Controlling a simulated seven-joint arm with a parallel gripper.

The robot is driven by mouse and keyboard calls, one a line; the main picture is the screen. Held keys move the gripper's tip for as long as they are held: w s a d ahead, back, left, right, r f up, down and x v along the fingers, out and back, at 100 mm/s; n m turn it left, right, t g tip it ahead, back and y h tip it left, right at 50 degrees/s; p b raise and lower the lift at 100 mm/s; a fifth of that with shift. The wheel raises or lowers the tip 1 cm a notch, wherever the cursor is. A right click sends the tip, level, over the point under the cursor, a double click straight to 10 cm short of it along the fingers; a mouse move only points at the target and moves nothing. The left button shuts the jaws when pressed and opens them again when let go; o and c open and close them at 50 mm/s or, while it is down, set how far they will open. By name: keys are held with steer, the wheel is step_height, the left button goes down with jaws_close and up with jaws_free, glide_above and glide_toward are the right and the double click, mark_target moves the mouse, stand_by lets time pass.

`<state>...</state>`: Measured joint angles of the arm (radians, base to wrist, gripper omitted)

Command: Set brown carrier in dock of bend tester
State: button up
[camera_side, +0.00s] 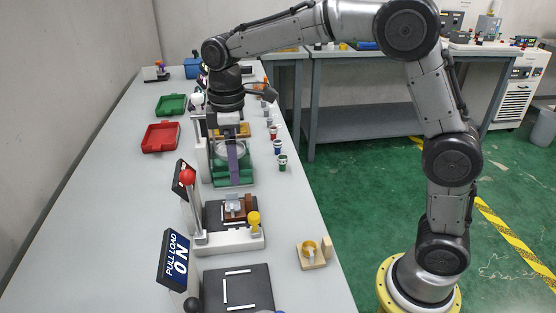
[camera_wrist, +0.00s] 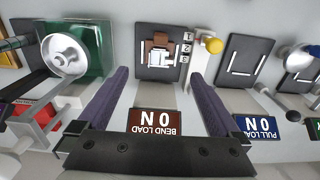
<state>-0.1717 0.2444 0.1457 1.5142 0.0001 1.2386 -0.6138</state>
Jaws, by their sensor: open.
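The brown carrier (camera_side: 236,211) sits on the black dock plate (camera_side: 213,217) of the bend tester, which has a yellow knob and a red ball. It bears a pale grey piece. In the wrist view the brown carrier (camera_wrist: 160,41) lies within the black plate (camera_wrist: 143,72), near white marks. The brown BEND LOAD sign (camera_wrist: 156,122) reads 0 N.
The blue PULL LOAD sign (camera_side: 176,259) and its empty black plate (camera_side: 238,290) are in front. A wooden holder (camera_side: 313,254) stands at the right table edge. Red (camera_side: 161,137) and green (camera_side: 171,104) trays lie at the back left. Several small coloured pots line the right edge.

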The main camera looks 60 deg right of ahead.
steer(key=s+d+r+m+t, duration=0.2)
steer(key=s+d+r+m, duration=0.1)
steer(key=s, duration=0.6)
steer(key=s+d+r+m+t, duration=0.2)
steer(key=s+d+r+m, duration=0.1)
steer(key=s, duration=0.5)
steer(key=s+d+f+m+t, duration=0.1)
steer(key=s+f+m, duration=0.2)
steer(key=s, duration=0.5)
steer(key=shift+s+d+f+t, duration=0.15)
steer(key=shift+s+f+t, duration=0.15)
steer(key=shift+f, duration=0.15)
